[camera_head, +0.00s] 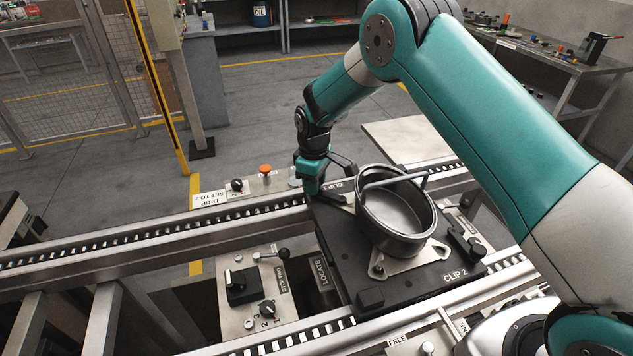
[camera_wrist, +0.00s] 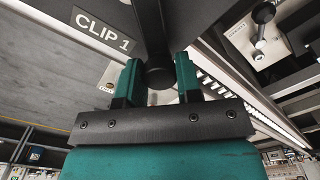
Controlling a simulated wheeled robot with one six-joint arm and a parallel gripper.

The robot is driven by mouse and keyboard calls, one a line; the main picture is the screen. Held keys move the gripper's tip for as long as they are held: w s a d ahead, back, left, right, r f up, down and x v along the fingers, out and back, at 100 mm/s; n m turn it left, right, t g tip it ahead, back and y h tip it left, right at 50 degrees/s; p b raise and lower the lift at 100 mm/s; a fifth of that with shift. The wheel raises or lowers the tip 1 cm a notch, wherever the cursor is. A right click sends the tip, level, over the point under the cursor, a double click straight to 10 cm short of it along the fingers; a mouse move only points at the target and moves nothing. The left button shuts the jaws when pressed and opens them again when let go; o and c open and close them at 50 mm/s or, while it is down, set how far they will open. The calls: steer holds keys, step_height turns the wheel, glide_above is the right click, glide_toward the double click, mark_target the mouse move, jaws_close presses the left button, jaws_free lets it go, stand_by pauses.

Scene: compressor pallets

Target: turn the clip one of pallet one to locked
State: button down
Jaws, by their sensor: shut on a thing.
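The black pallet (camera_head: 345,250) sits on the conveyor rails and carries a grey metal pot (camera_head: 398,215) on a bracket. Clip one is at its far left corner, beside an upside-down CLIP 1 label. My gripper (camera_head: 311,185) hides most of the clip in the head view. In the wrist view the clip's dark lever (camera_wrist: 160,76) runs down from the top, and its rounded end lies between the two teal fingers. My gripper (camera_wrist: 159,84) is shut on this lever. The CLIP 1 label (camera_wrist: 101,33) is up and left of the fingers. No lock marking is readable.
A second black clip (camera_head: 467,243) is at the pallet's right side. A control panel (camera_head: 262,292) with a black knob and a lever stands left of the pallet. An orange button (camera_head: 266,170) is behind the far rail. My arm arches over from the right.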

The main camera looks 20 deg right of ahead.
steer(key=c, duration=0.8)
jaws_free()
steer(key=shift+r+b, duration=1.3)
steer(key=shift+r, duration=7.45)
steer(key=s+r+m+y, duration=0.1)
steer(key=s+r, duration=0.2)
steer(key=s, duration=0.4)
steer(key=s+r+y, duration=0.1)
steer(key=s+r, duration=0.3)
steer(key=s, duration=1.1)
steer(key=s+a+m+y, duration=0.1)
steer(key=s, duration=0.6)
steer(key=s+m+y, duration=0.1)
steer(key=s, duration=0.6)
steer(key=shift+a+f, duration=0.25)
steer(key=shift+f, duration=0.15)
